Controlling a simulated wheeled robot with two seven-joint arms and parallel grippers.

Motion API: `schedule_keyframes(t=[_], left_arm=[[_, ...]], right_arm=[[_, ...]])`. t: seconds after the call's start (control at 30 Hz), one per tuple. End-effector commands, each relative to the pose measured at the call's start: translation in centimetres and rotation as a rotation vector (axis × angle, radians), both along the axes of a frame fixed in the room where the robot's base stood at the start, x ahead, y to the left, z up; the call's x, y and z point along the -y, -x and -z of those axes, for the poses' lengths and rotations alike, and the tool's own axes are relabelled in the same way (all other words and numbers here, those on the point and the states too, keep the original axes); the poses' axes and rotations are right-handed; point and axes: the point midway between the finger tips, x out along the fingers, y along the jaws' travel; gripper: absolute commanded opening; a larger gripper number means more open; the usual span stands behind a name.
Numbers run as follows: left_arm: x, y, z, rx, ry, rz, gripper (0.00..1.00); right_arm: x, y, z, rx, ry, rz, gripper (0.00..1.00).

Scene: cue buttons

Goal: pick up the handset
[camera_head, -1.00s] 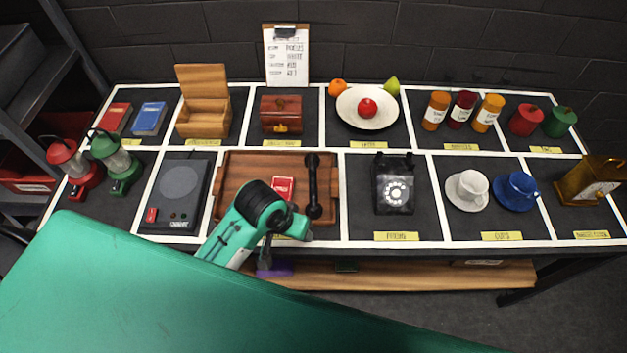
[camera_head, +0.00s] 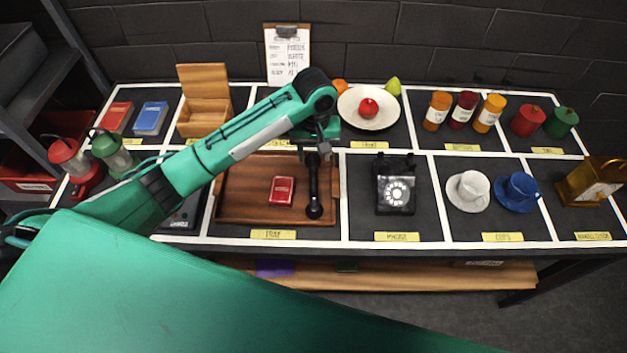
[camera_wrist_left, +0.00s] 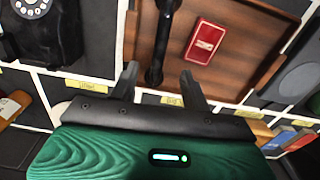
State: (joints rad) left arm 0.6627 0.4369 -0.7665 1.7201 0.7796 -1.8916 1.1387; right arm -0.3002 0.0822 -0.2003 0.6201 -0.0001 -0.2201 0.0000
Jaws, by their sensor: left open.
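The black handset (camera_head: 314,190) lies on the right side of the wooden tray (camera_head: 240,200), apart from the black telephone (camera_head: 395,186). In the left wrist view the handset (camera_wrist_left: 160,42) runs up from between the fingertips, with its lower end near them. My left gripper (camera_head: 318,152) is over the far end of the handset, pointing down. In the wrist view its two fingers (camera_wrist_left: 160,80) are spread, one on each side of the handset, with no contact visible. The arm hides the tray's far left part. My right gripper is not in view.
A red card box (camera_head: 281,190) lies on the tray left of the handset. A fruit plate (camera_head: 368,107) stands behind, with cups (camera_head: 470,187) to the right. Lanterns (camera_head: 75,163) stand at the left. White strips divide the table into sections.

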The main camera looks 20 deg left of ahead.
Motion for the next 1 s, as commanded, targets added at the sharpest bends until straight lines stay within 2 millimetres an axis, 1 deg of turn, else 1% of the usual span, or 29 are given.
schedule_keyframes(t=[0.07, 0.3, 0.4, 0.5, 0.67, 0.87, 0.9, 1.0], left_arm=[[-0.1, 0.0, 0.9, -0.005, -0.002, -0.003, 0.47], [-0.1, 0.1, 5.5, -0.005, -0.002, -0.002, 0.47], [-0.1, -0.1, 7.0, -0.003, -0.001, -0.001, 0.47], [-0.1, -0.1, 8.0, -0.001, -0.001, -0.001, 0.47], [-0.1, -0.2, 8.9, -0.003, -0.001, 0.0, 0.47], [-0.5, -0.8, 11.2, -0.003, -0.002, 0.0, 0.47], [-0.5, -0.8, 11.9, -0.003, -0.001, 0.0, 0.47], [-0.5, -0.8, 13.1, -0.003, -0.001, 0.0, 0.47]], right_arm=[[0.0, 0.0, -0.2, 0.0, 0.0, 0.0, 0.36], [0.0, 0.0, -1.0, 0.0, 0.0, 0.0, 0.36], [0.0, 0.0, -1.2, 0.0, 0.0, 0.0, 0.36], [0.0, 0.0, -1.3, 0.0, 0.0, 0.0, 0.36], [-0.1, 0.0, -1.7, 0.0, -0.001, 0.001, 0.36], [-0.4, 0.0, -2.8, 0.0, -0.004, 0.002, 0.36], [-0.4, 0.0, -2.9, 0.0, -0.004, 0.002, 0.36], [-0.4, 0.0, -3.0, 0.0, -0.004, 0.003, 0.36]])
